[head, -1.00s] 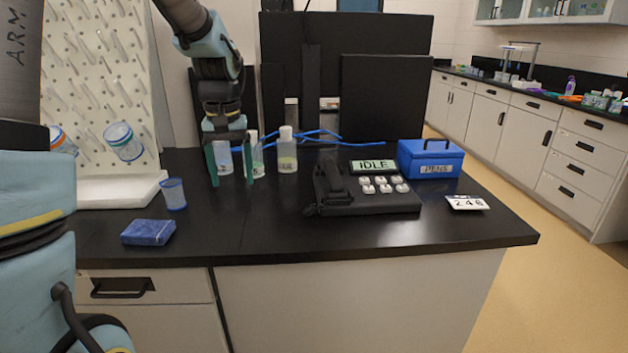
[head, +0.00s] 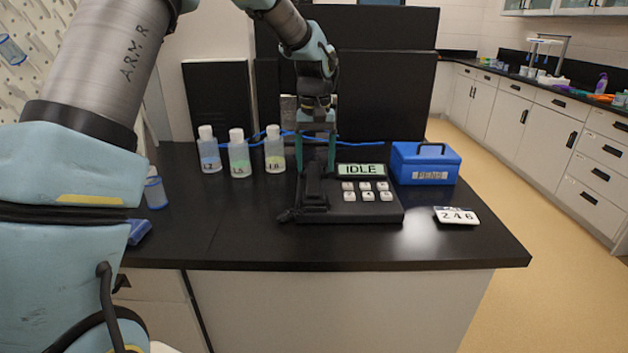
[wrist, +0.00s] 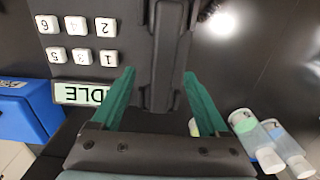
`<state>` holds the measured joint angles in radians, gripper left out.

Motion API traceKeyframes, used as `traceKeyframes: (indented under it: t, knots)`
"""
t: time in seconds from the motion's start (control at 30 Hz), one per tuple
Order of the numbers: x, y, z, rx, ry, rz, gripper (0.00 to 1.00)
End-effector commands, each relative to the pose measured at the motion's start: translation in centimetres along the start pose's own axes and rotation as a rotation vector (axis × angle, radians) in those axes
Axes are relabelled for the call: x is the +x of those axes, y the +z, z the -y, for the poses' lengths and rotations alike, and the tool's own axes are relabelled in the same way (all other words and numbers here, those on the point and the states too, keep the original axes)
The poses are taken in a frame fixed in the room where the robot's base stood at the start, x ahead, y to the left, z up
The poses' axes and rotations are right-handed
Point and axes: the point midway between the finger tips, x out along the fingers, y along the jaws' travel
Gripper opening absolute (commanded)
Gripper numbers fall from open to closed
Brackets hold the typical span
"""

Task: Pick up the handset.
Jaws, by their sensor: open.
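The black handset (head: 314,186) rests in its cradle on the left side of the black phone base (head: 372,211), whose display reads IDLE. In the head view my gripper (head: 317,172) points down over the handset's far end, its green fingers apart. In the wrist view the handset (wrist: 168,50) runs between the two spread fingers of my gripper (wrist: 155,85), with nothing clamped. The head view does not show clearly how far down the fingers reach beside the handset.
Several labelled bottles (head: 238,155) stand left of the phone. A blue PENS box (head: 426,165) is at its right, with a 246 tag (head: 456,216) in front. A blue cable (head: 360,143) lies behind. The black counter (head: 240,235) is clear in front.

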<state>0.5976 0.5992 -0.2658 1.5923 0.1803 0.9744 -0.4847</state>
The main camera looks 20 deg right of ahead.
Motion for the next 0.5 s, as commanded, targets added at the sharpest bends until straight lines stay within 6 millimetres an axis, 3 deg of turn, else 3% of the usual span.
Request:
traceKeyframes:
  t: [0.23, 0.5]
  knots:
    - [3.4, -0.1, 0.3, -0.001, 0.0, 0.003, 0.78]
    - [4.3, -0.1, 0.3, 0.0, 0.001, 0.0, 0.78]
